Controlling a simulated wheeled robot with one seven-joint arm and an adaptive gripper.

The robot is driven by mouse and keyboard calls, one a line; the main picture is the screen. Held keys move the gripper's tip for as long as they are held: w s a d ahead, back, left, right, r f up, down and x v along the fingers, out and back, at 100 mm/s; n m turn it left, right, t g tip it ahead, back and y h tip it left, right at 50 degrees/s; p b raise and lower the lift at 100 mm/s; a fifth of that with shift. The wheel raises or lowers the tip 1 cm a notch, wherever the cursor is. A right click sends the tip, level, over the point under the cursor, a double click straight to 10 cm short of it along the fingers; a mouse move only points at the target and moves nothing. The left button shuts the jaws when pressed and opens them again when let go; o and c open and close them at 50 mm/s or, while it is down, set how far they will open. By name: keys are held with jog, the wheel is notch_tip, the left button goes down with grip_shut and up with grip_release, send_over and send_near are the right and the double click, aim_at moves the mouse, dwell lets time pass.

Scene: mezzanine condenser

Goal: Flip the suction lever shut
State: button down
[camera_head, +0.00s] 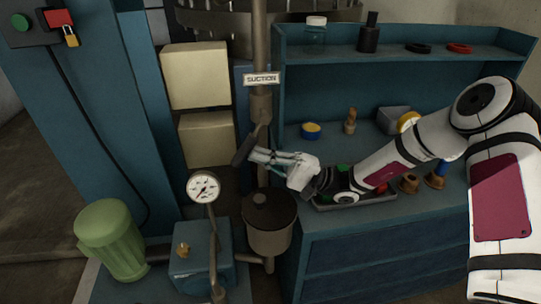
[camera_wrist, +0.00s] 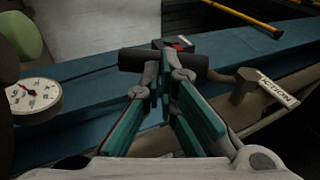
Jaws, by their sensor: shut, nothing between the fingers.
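The suction lever's dark handle (camera_head: 245,146) slants down and to the left from its valve on the vertical pipe (camera_head: 260,45). The white SUCTION label (camera_head: 262,79) is on the pipe above. My gripper (camera_head: 256,156) is at the handle's lower part, coming from the right. In the wrist view the handle (camera_wrist: 132,60) lies crosswise just beyond my gripper's fingertips (camera_wrist: 166,77), which overlap its middle. The fingers are shut and empty; contact with the handle cannot be told. The valve's hub (camera_wrist: 244,84) and the label (camera_wrist: 278,89) show to the right.
A pressure gauge (camera_head: 204,187) and a round metal pot (camera_head: 269,224) stand below the lever. A green motor (camera_head: 110,239) is at lower left. The blue workbench (camera_head: 390,235) with small items lies under my arm. Cream boxes (camera_head: 196,76) are left of the pipe.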

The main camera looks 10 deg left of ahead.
aim_at(247, 156)
jog(key=a, duration=0.1)
jog(key=s+a+r+p, duration=0.1)
jog(key=a+p, duration=0.1)
jog(key=shift+s+a+r, duration=0.15)
jog(key=shift+a+r, duration=0.1)
jog(key=shift+a, duration=0.1)
jog(key=shift+s+a+r+m+y+p, duration=0.15)
jog(key=shift+a+r+m+y+p, duration=0.2)
jog(key=shift+a+y+p, duration=0.25)
jog(key=shift+s+a+r+p, duration=0.15)
jog(key=shift+a+r+p, duration=0.4)
jog(key=shift+r, duration=0.25)
jog(key=shift+s+a+r+p, duration=0.1)
jog(key=shift+a+r+p, duration=0.35)
jog(key=shift+r+p, duration=0.3)
jog(key=shift+r, duration=0.15)
jog(key=v, duration=0.7)
jog(key=shift+d+f, duration=0.15)
jog(key=shift+f, duration=0.1)
